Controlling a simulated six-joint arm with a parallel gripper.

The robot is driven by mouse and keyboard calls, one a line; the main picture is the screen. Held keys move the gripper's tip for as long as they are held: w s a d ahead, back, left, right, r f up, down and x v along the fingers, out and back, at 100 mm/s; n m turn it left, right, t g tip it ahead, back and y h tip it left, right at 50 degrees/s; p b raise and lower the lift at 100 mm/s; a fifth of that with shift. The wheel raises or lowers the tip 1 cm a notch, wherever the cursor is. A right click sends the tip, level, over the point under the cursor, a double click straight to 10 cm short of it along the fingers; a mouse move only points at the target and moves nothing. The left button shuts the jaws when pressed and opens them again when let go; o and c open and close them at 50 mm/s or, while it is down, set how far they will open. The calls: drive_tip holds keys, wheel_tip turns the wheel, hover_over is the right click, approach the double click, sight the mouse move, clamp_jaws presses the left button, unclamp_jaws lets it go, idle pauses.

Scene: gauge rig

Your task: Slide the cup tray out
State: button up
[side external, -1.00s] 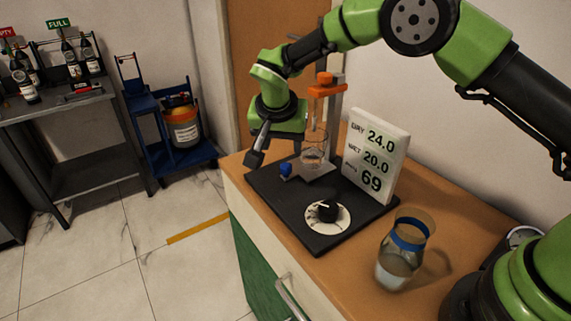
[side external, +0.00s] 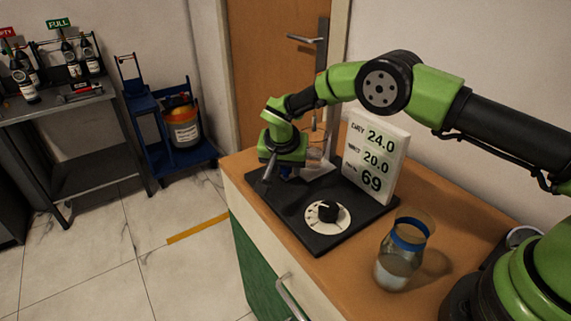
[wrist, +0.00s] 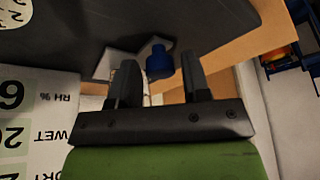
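The cup tray (side external: 318,170) is a pale metal plate on the black base, mostly hidden behind my gripper in the side view. In the wrist view a pale corner of it (wrist: 116,64) shows beside its blue knob (wrist: 158,62). The knob (side external: 288,173) shows only in part beside my fingers in the side view. My gripper (side external: 274,170) is low over the far left of the base. In the wrist view my gripper (wrist: 159,66) is open, with the knob between its fingertips and gaps on both sides.
The black base (side external: 285,205) bears a dial (side external: 327,215) and a white display panel (side external: 376,158) close right of my gripper. A glass jar with a blue band (side external: 403,250) stands on the wooden counter at front right. The counter's left edge is near.

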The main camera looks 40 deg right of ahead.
clamp_jaws()
drive_tip(key=shift+a, duration=2.3)
drive_tip(key=shift+o, duration=1.5)
unclamp_jaws()
drive_tip(key=shift+r, duration=0.1)
drive_tip(key=v, duration=0.9)
drive_tip(key=shift+r, duration=0.35)
drive_tip(key=shift+s+a, duration=0.1)
drive_tip(key=shift+s, duration=0.05)
